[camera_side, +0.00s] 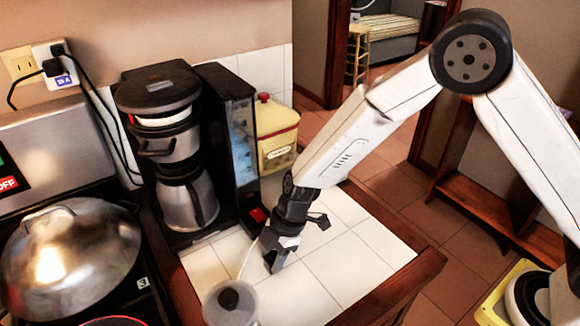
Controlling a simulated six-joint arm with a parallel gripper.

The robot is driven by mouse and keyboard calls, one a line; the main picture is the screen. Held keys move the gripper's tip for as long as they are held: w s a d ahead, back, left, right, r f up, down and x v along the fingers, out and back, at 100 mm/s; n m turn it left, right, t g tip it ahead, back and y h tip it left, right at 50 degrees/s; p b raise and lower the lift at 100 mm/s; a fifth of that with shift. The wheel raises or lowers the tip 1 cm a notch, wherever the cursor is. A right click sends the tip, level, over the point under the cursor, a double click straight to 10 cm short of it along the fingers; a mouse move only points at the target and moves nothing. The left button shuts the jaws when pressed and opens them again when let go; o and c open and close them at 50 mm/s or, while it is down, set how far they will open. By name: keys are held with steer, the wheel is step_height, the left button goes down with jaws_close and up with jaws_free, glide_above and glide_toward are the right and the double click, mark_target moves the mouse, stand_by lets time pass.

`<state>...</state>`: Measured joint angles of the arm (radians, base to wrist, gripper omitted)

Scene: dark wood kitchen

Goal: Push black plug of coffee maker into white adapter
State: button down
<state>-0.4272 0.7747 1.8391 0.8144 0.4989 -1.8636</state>
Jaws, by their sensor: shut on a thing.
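The white adapter (65,79) is on the wall at the upper left, beside a beige outlet plate. A black plug (53,68) is at the adapter's front left, with its cord looping down to the left. Another black plug (58,49) is at its top, with a cord running down behind the coffee maker. I cannot tell how deep either plug sits. The black and steel coffee maker (165,95) stands on the white tile counter. My gripper (273,265) points down low over the tiles, right of the coffee maker and far from the adapter. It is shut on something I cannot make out.
A domed steel lid (70,255) covers the stove at left. A yellow canister (277,135) stands behind. Tiles (345,245) right of my gripper are clear to the wooden edge.

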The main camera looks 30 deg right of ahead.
steer(key=shift+r, duration=0.4)
steer(key=s+d+r, duration=0.6)
steer(key=s+r, duration=0.5)
steer(key=s, duration=0.1)
steer(key=shift+s+r, duration=0.25)
steer(key=shift+s, duration=0.05)
steer(key=shift+d, duration=0.1)
steer(key=shift+w, duration=0.1)
steer(key=w+d+f+m+t+h, duration=0.1)
steer(key=w+d+m+t+h, duration=0.1)
steer(key=w+d+m, duration=0.7)
steer(key=w+d+f+m+t+h, duration=0.1)
steer(key=w+d+m+t+h, duration=0.1)
steer(key=w+d+m, duration=0.7)
steer(key=w+d, duration=0.3)
steer(key=w, duration=0.4)
steer(key=w+d, duration=0.3)
steer(key=w, duration=0.5)
steer(key=shift+d+f, duration=0.25)
steer(key=shift+f, duration=0.15)
